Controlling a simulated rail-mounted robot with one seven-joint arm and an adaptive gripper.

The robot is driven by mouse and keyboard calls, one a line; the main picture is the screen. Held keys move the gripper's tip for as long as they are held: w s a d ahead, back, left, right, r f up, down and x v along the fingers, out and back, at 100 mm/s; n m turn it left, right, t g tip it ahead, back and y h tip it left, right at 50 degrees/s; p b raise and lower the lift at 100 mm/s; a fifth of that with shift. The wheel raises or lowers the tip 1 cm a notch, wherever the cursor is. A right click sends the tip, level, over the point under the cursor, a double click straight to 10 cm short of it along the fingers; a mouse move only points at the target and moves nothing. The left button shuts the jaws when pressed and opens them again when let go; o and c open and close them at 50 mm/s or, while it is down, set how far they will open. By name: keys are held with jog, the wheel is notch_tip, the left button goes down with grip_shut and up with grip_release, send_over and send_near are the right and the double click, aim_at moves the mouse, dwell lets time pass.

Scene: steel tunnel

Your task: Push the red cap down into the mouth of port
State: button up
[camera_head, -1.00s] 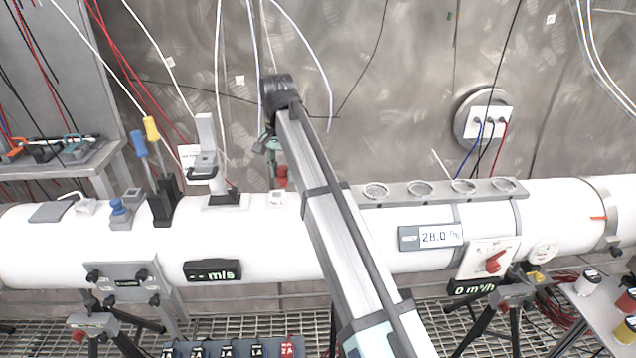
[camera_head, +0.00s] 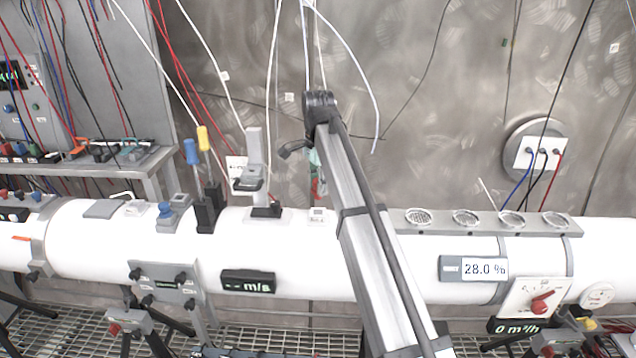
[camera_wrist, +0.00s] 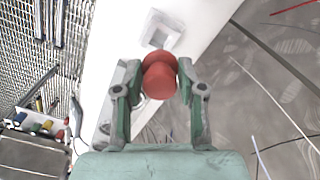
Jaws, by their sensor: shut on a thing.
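My gripper (camera_wrist: 160,88) is shut on the red cap (camera_wrist: 160,76), with one green finger on each side of it. The cap looks rounded. The port (camera_wrist: 159,30) is a small white square fitting with a grey mouth, just beyond the cap in the wrist view. In the head view the port (camera_head: 318,215) sits on top of the white pipe, left of my arm. The cap (camera_head: 319,187) shows there as a small red patch above the port, apart from it and partly hidden by my arm.
A grey upright bracket (camera_head: 255,165) stands on the pipe (camera_head: 90,235) left of the port. A yellow-handled (camera_head: 204,138) and a blue-handled tool (camera_head: 191,152) stand further left. A rail with several round meshed openings (camera_head: 465,217) lies to the right. Loose cables hang behind.

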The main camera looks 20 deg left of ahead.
aim_at(318, 198)
jog(key=shift+f+b, duration=1.55)
jog(key=shift+f, duration=1.6)
jog(key=shift+f, duration=0.2)
jog(key=o, duration=1.1)
jog(key=shift+r, duration=0.1)
